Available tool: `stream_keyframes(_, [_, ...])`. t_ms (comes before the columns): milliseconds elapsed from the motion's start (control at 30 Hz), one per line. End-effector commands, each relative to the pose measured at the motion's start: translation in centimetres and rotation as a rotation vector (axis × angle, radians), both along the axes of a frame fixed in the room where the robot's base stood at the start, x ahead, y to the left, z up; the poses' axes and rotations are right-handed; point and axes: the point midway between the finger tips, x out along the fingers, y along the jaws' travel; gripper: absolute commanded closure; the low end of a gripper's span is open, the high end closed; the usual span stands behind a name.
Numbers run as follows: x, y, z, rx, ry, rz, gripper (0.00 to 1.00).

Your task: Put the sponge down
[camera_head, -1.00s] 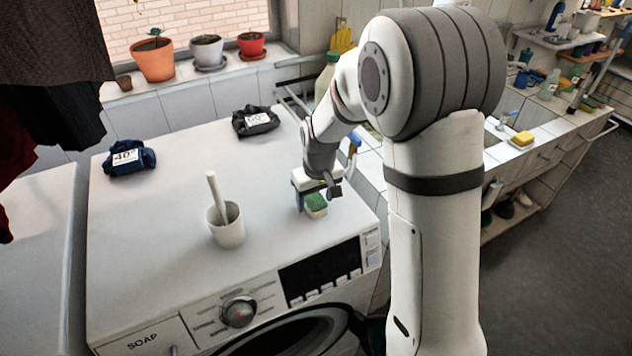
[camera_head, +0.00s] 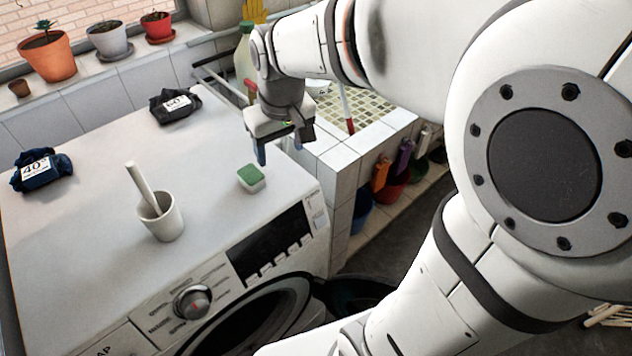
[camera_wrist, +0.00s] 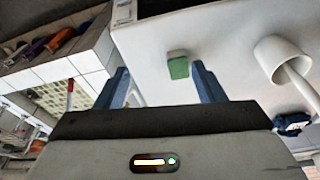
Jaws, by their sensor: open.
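A small sponge (camera_head: 251,179), green on top and pale below, lies on the white washing machine top (camera_head: 205,215) near its right front edge. My gripper (camera_head: 280,151) has blue fingers and is open and empty. It is above and behind the sponge, apart from it, near the machine's right edge. In the wrist view the sponge (camera_wrist: 178,67) shows beyond the spread fingers (camera_wrist: 160,80), with nothing held between them.
A white cup with a stick in it (camera_head: 162,222) stands left of the sponge. Dark folded bundles labelled 40 (camera_head: 42,170) and 60 (camera_head: 175,105) lie farther back. A tiled sink counter (camera_head: 365,135) adjoins the machine on the right. The machine top around the sponge is clear.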

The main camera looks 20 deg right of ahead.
Motion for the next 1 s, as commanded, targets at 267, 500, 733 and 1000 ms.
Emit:
stream_keyframes(267, [-9.9, -4.0, -0.2, 0.014, -0.081, -0.171, 0.37])
stream_keyframes(500, [-12.9, -4.5, -1.1, 0.018, -0.105, -0.227, 0.37])
stream_keyframes(733, [-13.0, -4.5, -1.2, 0.019, -0.105, -0.229, 0.37])
stream_keyframes(1000, [-12.9, -4.5, -1.2, 0.018, -0.104, -0.228, 0.33])
